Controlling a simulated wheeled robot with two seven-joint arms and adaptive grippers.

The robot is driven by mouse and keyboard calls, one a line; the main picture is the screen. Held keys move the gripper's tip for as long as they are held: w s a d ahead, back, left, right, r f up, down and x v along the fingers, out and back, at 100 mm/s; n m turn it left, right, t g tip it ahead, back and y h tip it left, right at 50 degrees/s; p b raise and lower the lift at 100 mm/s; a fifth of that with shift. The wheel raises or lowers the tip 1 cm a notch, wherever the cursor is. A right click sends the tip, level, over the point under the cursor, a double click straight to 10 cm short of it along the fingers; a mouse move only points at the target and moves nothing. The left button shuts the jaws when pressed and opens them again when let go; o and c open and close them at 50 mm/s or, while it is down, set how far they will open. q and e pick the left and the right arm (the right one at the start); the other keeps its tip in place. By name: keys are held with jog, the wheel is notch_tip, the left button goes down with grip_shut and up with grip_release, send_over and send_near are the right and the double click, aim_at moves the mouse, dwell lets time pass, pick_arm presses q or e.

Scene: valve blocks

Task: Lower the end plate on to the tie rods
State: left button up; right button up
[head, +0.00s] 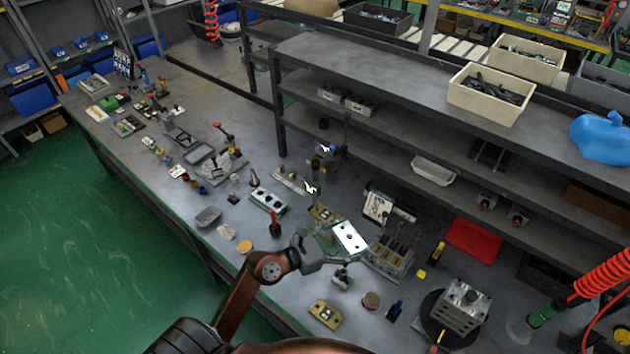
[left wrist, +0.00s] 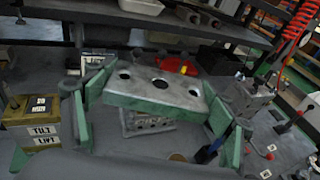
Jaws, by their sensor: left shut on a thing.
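The end plate (head: 350,238) is a pale metal plate with dark holes, held above the bench in the head view. It fills the middle of the left wrist view (left wrist: 182,92), slightly tilted in the picture. My left gripper (head: 328,243) is shut on it, with a green finger at each side in the left wrist view (left wrist: 150,98). A grey valve block (head: 390,258) with several sections stands just right of the plate in the head view. Another grey block (head: 462,305) stands on a dark round base further right. I cannot make out the tie rods clearly. My right gripper is not in view.
A red mat (head: 473,239) lies behind the blocks. A shelf rack (head: 390,118) stands along the back. A red coiled hose (head: 602,275) hangs at the right.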

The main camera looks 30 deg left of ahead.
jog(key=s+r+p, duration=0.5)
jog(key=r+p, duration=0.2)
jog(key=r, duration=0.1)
pick_arm(q)
jog(key=w+a+r+n+t+y+p, duration=0.1)
jog(key=w+a+r+n+y+p, duration=0.25)
jog(key=w+a, duration=0.65)
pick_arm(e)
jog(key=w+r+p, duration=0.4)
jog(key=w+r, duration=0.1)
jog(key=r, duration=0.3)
pick_arm(q)
jog(key=a+f+b, duration=0.1)
jog(key=f+b, duration=0.1)
jog(key=w+a+f+y+b, duration=0.1)
jog(key=a+f+b, duration=0.1)
jog(key=f, duration=0.1)
jog(key=a+f+n+y+b, duration=0.1)
jog(key=a+f+b, duration=0.1)
jog(key=f, duration=0.1)
jog(key=shift+w+a+f+t+y, duration=0.1)
jog(key=shift+w+a+t+y, duration=0.15)
jog(key=shift+t, duration=0.15)
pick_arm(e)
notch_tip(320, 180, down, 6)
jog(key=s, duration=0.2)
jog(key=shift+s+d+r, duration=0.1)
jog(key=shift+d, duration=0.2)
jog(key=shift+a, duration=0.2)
